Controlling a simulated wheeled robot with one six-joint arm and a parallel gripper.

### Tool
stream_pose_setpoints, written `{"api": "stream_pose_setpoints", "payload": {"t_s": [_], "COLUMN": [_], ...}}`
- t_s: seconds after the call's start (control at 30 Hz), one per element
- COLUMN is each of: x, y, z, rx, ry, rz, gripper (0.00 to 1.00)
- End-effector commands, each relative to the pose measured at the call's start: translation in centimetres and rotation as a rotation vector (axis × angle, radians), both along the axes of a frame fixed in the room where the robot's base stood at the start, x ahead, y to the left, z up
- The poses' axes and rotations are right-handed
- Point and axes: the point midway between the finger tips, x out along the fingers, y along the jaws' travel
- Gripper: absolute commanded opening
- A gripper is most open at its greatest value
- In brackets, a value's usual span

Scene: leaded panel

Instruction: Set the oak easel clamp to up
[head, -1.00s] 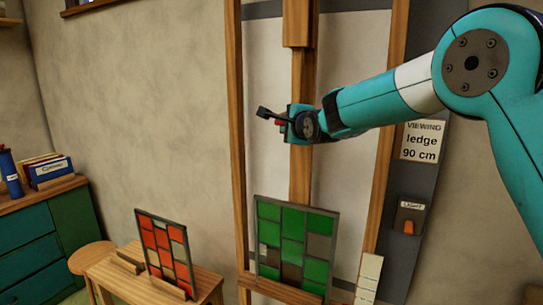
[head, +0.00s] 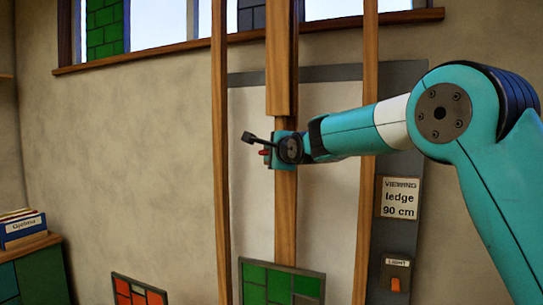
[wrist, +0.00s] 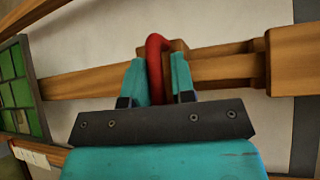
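The oak easel clamp (wrist: 178,46) shows in the wrist view as a small wooden block on the oak mast, with a curved red handle (wrist: 154,62). My gripper (wrist: 158,78) has its two teal fingers on either side of the red handle and looks shut on it. In the head view my gripper (head: 272,153) is in front of the mast (head: 286,225), a little below a thicker wooden piece (head: 281,70). A bit of red shows beside it; the clamp block is mostly hidden there by my gripper.
A green leaded panel (head: 268,282) stands low on the easel. A red panel (head: 137,292) is at the lower left. Easel uprights (head: 221,170) flank the mast.

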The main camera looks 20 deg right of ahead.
Motion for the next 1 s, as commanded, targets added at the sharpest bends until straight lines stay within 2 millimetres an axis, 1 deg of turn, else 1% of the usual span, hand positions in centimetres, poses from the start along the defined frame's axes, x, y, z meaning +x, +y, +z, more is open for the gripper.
{"api": "stream_pose_setpoints", "payload": {"t_s": [0.03, 0.07, 0.33, 0.47, 0.57, 0.67, 0.8, 1.0], "x": [0.0, 0.0, -0.1, -0.9, -2.5, -4.7, -8.3, -13.0], "y": [0.0, 0.0, 0.0, -0.1, -0.4, -0.8, -1.4, -2.3], "z": [0.0, 0.0, -0.3, -0.4, -0.3, -0.1, 0.5, 1.4], "rx": [0.000, 0.001, 0.001, 0.001, 0.002, 0.002, 0.001, 0.001], "ry": [0.000, 0.001, 0.005, 0.006, 0.003, 0.001, 0.000, 0.000], "rz": [0.000, 0.000, -0.001, 0.000, 0.000, 0.000, -0.001, -0.002], "gripper": [0.35, 0.40, 0.40, 0.40, 0.40, 0.40, 0.40, 0.40]}}
